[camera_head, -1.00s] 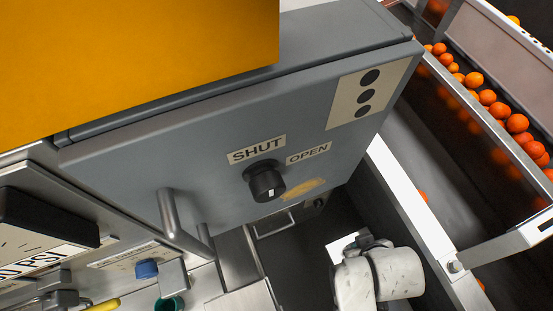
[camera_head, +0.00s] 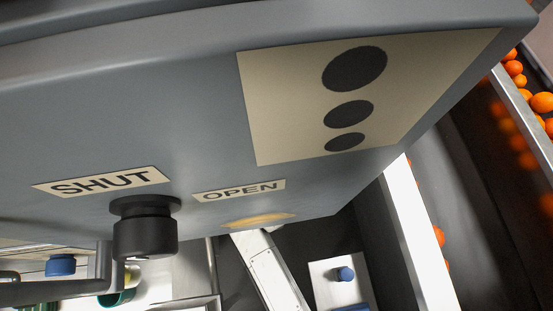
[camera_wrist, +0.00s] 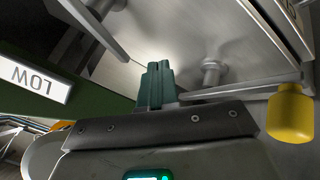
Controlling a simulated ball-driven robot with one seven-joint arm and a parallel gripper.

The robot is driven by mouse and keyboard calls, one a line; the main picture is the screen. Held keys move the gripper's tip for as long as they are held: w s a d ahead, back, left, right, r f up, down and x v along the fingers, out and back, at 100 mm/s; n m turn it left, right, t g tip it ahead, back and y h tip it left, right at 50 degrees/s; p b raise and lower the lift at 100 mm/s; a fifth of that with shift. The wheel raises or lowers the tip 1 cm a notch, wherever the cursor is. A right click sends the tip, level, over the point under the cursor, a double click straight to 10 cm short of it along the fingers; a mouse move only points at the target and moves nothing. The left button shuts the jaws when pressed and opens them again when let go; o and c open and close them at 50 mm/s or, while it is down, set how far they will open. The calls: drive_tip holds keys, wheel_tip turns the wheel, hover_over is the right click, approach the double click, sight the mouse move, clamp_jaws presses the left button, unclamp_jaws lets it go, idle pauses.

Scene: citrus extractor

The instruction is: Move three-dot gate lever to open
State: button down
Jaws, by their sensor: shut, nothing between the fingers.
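The grey gate box (camera_head: 90,110) fills much of the head view. Its plate with three black dots (camera_head: 354,98) is at the upper right. Below are a SHUT label (camera_head: 101,183), an OPEN label (camera_head: 239,191) and a black round knob (camera_head: 146,228) under and between them. The knob's pointer is not visible from here. In the wrist view, my gripper (camera_wrist: 157,72) has its teal fingers together and empty, in front of a metal surface. My gripper is not seen in the head view, so its distance to the knob cannot be told.
A metal bar with a yellow end (camera_wrist: 291,112) is right of my gripper in the wrist view. A LOW label (camera_wrist: 38,80) is on a green part at left. A conveyor of oranges (camera_head: 541,102) runs at the head view's right. A blue knob (camera_head: 345,273) sits low.

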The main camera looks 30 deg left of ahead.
drive_tip(key=x, duration=0.3)
drive_tip(key=shift+w+b, duration=0.25)
drive_tip(key=shift+b, duration=0.15)
drive_tip(key=shift+w+d+r, duration=0.1)
drive_tip(key=shift+w+d, duration=0.05)
drive_tip(key=shift+w, duration=1.45)
